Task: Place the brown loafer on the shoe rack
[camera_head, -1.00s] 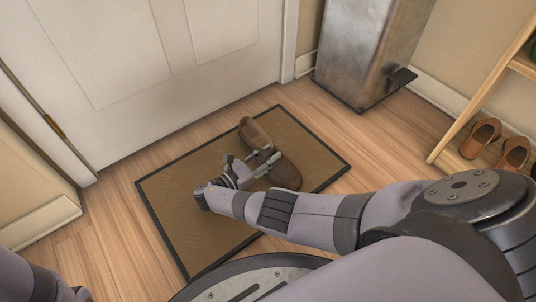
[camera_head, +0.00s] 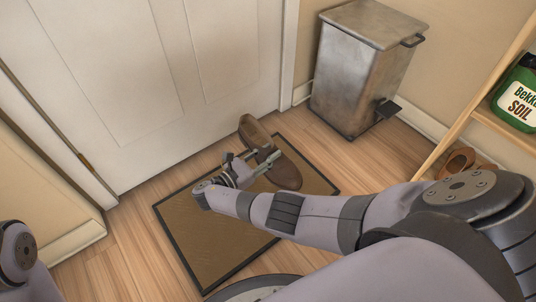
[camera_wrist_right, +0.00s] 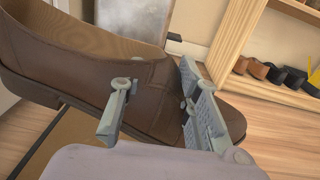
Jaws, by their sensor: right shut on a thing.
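The brown loafer (camera_head: 288,170) is in my right gripper (camera_head: 258,165), over the back part of the doormat in the head view, with its heel end past the mat's back edge. In the right wrist view the loafer (camera_wrist_right: 75,80) fills the left and middle, and the fingers (camera_wrist_right: 160,108) are shut on its side. It appears raised off the mat. The wooden shoe rack (camera_head: 478,88) stands at the right of the head view, and its pale frame (camera_wrist_right: 238,40) also shows in the wrist view. My left gripper is out of view; only part of that arm shows.
The doormat (camera_head: 215,235) lies on the wood floor before a white door (camera_head: 150,80). A metal pedal bin (camera_head: 355,85) stands between door and rack. The rack holds a green soil container (camera_head: 517,95) and brown shoes (camera_head: 458,160) low down.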

